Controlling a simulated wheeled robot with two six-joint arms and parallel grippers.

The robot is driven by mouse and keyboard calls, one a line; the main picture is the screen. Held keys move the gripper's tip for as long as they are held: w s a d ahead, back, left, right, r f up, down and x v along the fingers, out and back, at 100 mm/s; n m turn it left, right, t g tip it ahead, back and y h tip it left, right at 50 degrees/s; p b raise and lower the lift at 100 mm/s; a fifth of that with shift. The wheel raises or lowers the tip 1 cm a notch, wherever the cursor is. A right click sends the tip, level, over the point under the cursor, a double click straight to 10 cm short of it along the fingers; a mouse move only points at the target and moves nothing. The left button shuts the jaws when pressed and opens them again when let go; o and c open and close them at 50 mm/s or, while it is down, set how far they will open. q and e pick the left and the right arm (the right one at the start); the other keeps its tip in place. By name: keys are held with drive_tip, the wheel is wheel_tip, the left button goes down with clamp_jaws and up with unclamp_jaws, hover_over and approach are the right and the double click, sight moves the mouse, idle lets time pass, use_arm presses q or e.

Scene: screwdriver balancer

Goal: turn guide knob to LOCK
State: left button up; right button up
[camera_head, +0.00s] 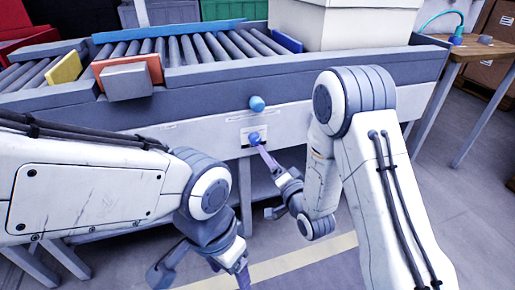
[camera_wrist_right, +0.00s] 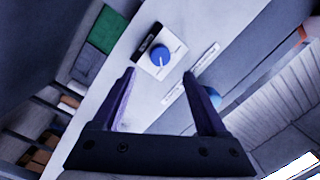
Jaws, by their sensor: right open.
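A round blue knob (camera_wrist_right: 160,58) with a pale pointer line sits on a white plate on the conveyor's pale side panel. It also shows in the head view (camera_head: 254,138). Lettering around it is too small to read, so I cannot tell its setting. My right gripper (camera_wrist_right: 159,76) is open, its two purple fingers apart and short of the knob, which appears between their tips. In the head view the right gripper (camera_head: 268,170) is just below and right of the knob. My left gripper (camera_head: 205,270) hangs low at the bottom; its finger opening is unclear.
A second blue knob (camera_head: 257,103) sits above the first and is partly hidden by a finger in the wrist view. The roller conveyor (camera_head: 200,50) carries a large pale box (camera_head: 345,25). A wooden table (camera_head: 470,48) stands at right.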

sight(256, 141)
drive_tip(key=b+x, duration=0.1)
drive_tip(key=x, duration=0.6)
drive_tip(key=shift+w+a, duration=0.15)
drive_tip(key=shift+w, duration=0.15)
